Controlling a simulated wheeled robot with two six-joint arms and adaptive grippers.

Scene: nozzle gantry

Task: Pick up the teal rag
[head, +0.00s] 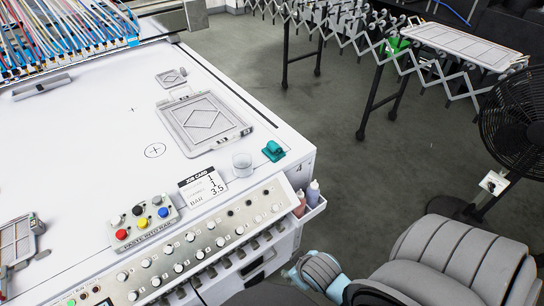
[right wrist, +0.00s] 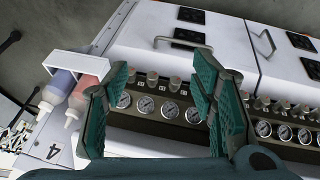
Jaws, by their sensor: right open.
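The teal rag (head: 273,151) lies bunched up near the right edge of the white table (head: 120,120), beside a clear glass or jar (head: 242,165). My right gripper (right wrist: 165,88) is open with nothing between its teal fingers. In the right wrist view it faces the table's front side, with its gauges and knobs. The rag does not show in that view. In the head view my right arm is at the bottom right, below and in front of the rag; its fingers are not visible there. My left gripper is not in view.
Two bottles stand in a side holder (right wrist: 78,64) at the table corner. A grey framed plate (head: 204,122), job card (head: 202,186) and button box (head: 143,222) are near the rag.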

